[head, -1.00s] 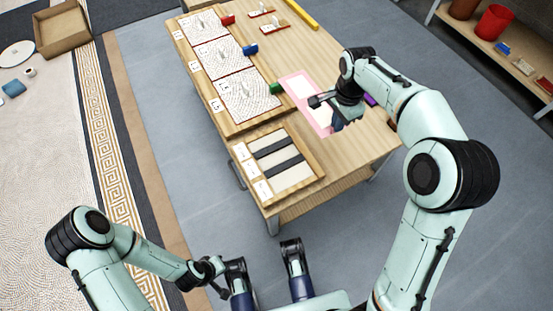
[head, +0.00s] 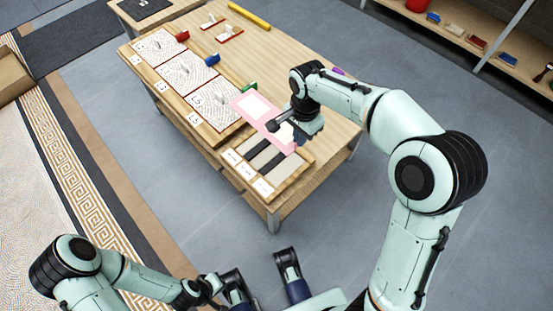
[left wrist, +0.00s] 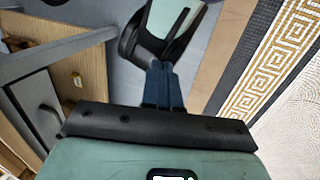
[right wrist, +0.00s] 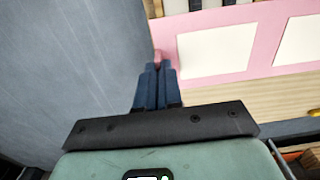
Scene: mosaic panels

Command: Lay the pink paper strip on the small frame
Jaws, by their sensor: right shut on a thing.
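The pink paper strip (head: 264,123) has white panels along it. My right gripper (head: 289,141) is shut on its near right end, and the right wrist view shows the pink end between the fingertips (right wrist: 157,64). The strip (right wrist: 258,47) extends to the right there. The small frame (head: 291,181) is a wooden tray with pale and dark bands and white labels, at the table's near corner. In the head view the strip's near end overlaps its far edge; I cannot tell whether they touch. My left gripper (left wrist: 162,80) is shut and empty, away from the table.
Three mosaic panels (head: 186,73) lie in a row on a wooden tray, with red, blue and green blocks beside them. A yellow rod (head: 249,16) lies at the table's back. A shelf (head: 480,48) stands at the right. The table's right part is bare.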

